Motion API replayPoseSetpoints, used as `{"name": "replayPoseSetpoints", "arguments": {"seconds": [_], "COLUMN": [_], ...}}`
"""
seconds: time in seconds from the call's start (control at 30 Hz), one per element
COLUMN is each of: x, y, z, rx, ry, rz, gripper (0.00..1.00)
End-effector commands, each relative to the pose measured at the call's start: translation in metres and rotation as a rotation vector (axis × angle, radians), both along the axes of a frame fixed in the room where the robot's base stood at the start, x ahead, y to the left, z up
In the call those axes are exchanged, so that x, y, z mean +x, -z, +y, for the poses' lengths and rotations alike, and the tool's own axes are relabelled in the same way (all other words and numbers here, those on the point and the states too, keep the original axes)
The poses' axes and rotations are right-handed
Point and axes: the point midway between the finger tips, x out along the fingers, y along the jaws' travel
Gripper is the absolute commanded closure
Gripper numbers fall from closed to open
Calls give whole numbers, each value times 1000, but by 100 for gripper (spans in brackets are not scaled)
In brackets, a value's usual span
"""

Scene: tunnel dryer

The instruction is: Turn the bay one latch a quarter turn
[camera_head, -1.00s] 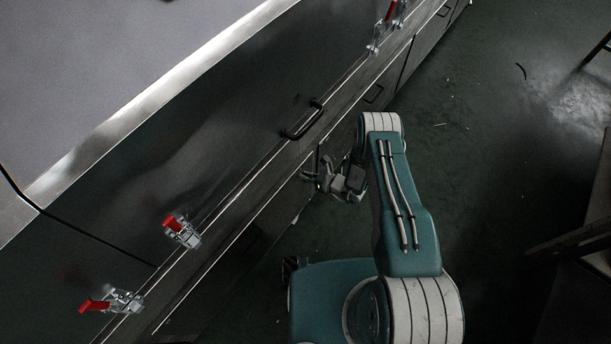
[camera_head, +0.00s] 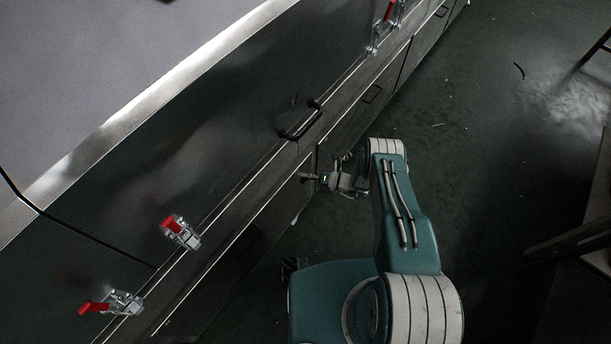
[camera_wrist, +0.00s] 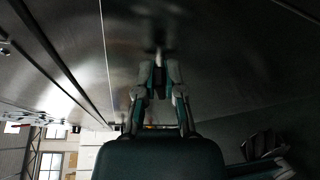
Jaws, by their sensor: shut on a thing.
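My gripper (camera_head: 314,178) is at the dark metal front of the dryer, below the black bar handle in the head view. In the wrist view my gripper (camera_wrist: 158,75) has its two fingers close together, shut on a small part against the panel. I take this part to be the bay one latch (camera_wrist: 158,56); only a pale bit of it shows between the fingertips. The fingers hide most of it, and its angle cannot be told. In the head view the latch is too small and dark to make out.
A black bar handle (camera_head: 302,122) stands out from the dryer above my gripper. Red-handled toggle clamps (camera_head: 181,232) sit along the dryer's edge, with another clamp (camera_head: 123,301) at lower left.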

Motion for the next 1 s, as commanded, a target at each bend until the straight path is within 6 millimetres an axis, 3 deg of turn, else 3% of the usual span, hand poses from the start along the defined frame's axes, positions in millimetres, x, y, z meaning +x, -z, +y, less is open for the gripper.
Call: {"name": "replayPoseSetpoints", "arguments": {"seconds": [0.4,1.0], "x": [3,2], "y": [5,6], "z": [-4,-4], "rx": [161,212], "ry": [14,13], "rz": [218,284], "gripper": [100,100]}}
